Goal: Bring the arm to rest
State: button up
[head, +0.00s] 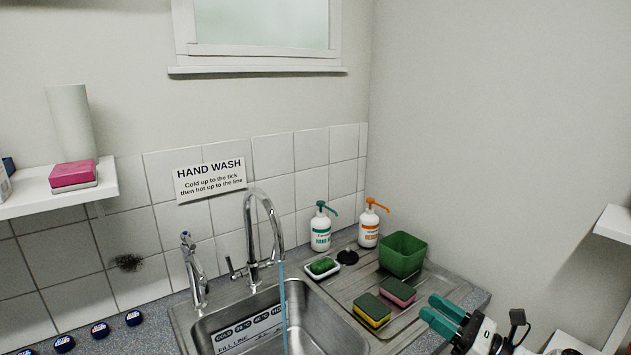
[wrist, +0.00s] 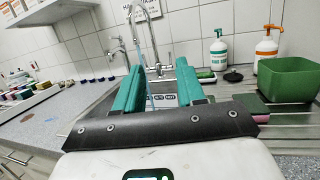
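My gripper (head: 429,307) is at the lower right of the head view, its teal fingers reaching left over the front of the drainer area. In the wrist view my gripper (wrist: 159,72) has its two fingers apart, with nothing between them but the sink beyond. It is open and empty. Most of my arm is out of the head view.
A blue stream runs from the tap (head: 262,205) into the metal sink (head: 325,325). The drainer holds a green tub (head: 402,255) and two sponges (head: 372,310). Two pump bottles (head: 320,232) stand behind. A white shelf (head: 613,223) juts from the right wall.

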jog(key=s+a+f+n+g+h+b, duration=0.2)
jog(key=s+f+n+g+h, duration=0.3)
jog(key=s+f, duration=0.6)
jog(key=s+a+f+n+g+h+b, duration=0.1)
jog(key=s+a+f+n+g+b, duration=0.2)
jog(key=s+f+n, duration=0.8)
jog(key=s+d+f+n+g+h+b, duration=0.3)
jog(key=s+f+n+h, duration=0.15)
jog(key=s+f, duration=0.55)
jog(key=s+d+n+g+h, duration=0.1)
jog(key=s+d+n+h, duration=0.1)
jog(key=s, duration=0.3)
jog(key=s+d+r+n+g+h+b, duration=0.1)
jog(key=s+d+n+h, duration=0.1)
jog(key=s, duration=0.4)
jog(key=shift+s+d+r+n+h+b, duration=0.25)
jog(key=shift+n+h, duration=0.3)
jog(key=shift+n, duration=0.4)
jog(key=shift+o, duration=0.3)
jog(key=shift+w+a+f, duration=0.1)
jog(key=shift+w+f, duration=0.05)
